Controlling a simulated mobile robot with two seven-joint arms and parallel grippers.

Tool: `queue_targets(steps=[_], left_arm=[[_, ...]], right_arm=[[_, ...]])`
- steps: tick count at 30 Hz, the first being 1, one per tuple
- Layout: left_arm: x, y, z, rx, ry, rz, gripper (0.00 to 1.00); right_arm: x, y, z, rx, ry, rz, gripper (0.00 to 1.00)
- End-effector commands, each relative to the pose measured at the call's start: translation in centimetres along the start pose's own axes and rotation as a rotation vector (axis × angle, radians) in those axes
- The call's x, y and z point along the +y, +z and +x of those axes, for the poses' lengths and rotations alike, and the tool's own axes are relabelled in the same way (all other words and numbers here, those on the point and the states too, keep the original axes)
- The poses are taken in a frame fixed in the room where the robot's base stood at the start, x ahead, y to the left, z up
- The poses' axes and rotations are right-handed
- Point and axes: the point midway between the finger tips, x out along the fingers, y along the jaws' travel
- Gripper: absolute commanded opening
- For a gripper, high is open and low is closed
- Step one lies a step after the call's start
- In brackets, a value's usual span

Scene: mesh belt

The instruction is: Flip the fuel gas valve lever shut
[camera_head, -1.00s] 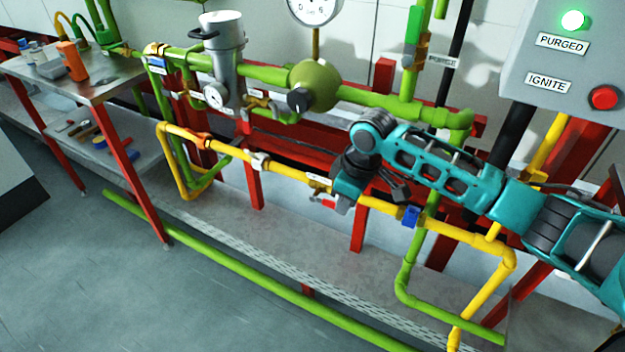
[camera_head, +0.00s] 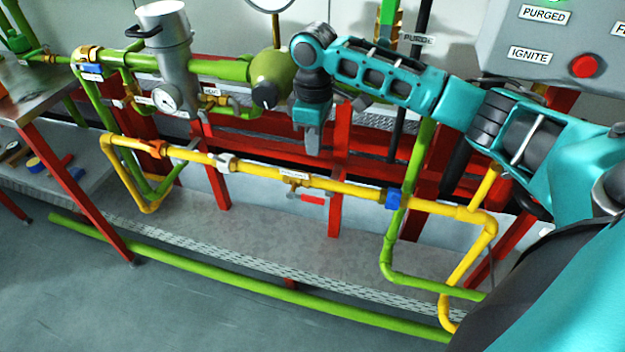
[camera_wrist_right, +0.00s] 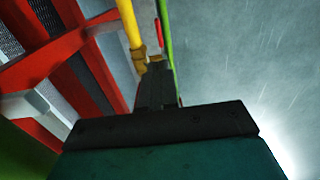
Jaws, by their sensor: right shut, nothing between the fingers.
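The yellow pipe (camera_head: 345,188) carries a small brass valve (camera_head: 292,185) with a red lever (camera_head: 312,198). The lever sits just below the pipe and lies roughly along it. A small white tag, too small to read, is above the valve. My right gripper (camera_head: 312,145) is shut and empty, pointing down above the pipe, apart from the lever in the head view. In the right wrist view the shut fingers (camera_wrist_right: 157,88) hide part of the scene, with the brass fitting (camera_wrist_right: 139,61) and red lever (camera_wrist_right: 158,32) beyond them. My left gripper is not in view.
A green regulator (camera_head: 270,78) is up left of my gripper.

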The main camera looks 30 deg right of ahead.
Motion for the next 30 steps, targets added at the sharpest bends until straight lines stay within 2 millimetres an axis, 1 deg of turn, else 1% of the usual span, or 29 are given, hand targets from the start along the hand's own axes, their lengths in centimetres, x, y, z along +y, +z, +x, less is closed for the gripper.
queue_targets(steps=[5, 15, 19, 24, 30], left_arm=[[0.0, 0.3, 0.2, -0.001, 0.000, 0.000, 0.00], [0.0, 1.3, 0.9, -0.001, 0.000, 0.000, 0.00], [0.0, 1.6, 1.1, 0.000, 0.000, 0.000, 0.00], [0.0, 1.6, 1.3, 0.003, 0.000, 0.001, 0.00], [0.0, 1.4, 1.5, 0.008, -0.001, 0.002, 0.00]], right_arm=[[-0.1, 0.0, 2.0, -0.004, -0.001, 0.000, 0.00], [-0.1, 0.0, 9.2, -0.003, -0.002, 0.000, 0.00], [-0.1, 0.0, 11.5, -0.002, -0.001, 0.001, 0.00], [0.0, 0.0, 13.3, -0.001, 0.000, -0.001, 0.00], [0.0, 0.0, 14.0, 0.000, 0.001, -0.001, 0.00]])
